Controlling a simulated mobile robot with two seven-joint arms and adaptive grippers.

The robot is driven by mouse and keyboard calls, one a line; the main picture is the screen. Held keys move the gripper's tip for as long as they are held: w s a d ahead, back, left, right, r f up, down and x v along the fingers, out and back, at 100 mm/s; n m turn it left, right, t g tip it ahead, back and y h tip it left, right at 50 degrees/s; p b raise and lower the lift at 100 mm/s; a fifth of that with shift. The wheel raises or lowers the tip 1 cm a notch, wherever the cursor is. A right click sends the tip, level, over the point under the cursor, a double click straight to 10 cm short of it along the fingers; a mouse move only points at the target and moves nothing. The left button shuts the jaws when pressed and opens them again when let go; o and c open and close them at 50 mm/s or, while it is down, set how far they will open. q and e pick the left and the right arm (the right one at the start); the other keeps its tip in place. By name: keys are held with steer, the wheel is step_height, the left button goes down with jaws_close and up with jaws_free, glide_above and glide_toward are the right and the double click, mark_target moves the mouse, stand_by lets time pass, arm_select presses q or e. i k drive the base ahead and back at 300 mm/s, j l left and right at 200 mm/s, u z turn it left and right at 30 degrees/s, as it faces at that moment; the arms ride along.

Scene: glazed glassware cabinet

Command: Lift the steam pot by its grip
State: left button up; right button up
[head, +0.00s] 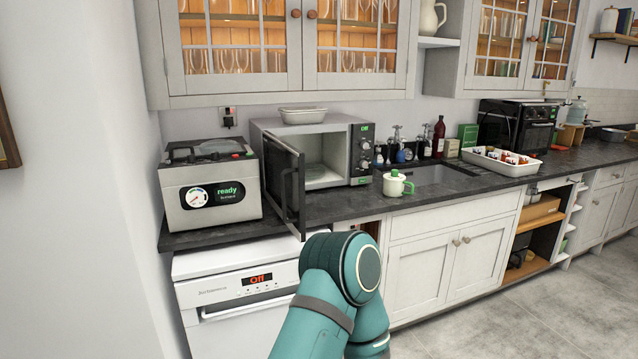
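A small white pot (397,184) with a green knob and green handle stands upright on the dark counter, right of the microwave and in front of the sink. A boxy grey appliance (211,188) with a dial, a green "ready" display and a black handle on its lid stands at the counter's left end. No label tells which of the two is the steam pot. One of my teal arms shows at the bottom middle, below the counter's front edge. Neither gripper is in view.
The microwave (345,146) has its door (284,186) swung open over the counter front, between the grey appliance and the small pot. A white tray (501,163) of items, bottles (438,138) and a black oven (516,124) stand farther right. Glazed cabinets (290,40) hang above.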

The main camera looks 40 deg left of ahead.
mark_target(393, 186)
steer(key=u, duration=1.7)
steer(key=i+l+u, duration=0.1)
steer(key=u, duration=0.5)
steer(key=i+l+u, duration=0.1)
steer(key=l+u, duration=0.2)
steer(key=l, duration=0.15)
steer(key=l+u, duration=0.25)
steer(key=l, duration=0.25)
steer(key=i+l+u, duration=0.15)
steer(key=l, duration=0.35)
steer(key=l+u, duration=0.1)
steer(key=l, duration=0.4)
steer(key=l+u, duration=0.1)
steer(key=l, duration=1.9)
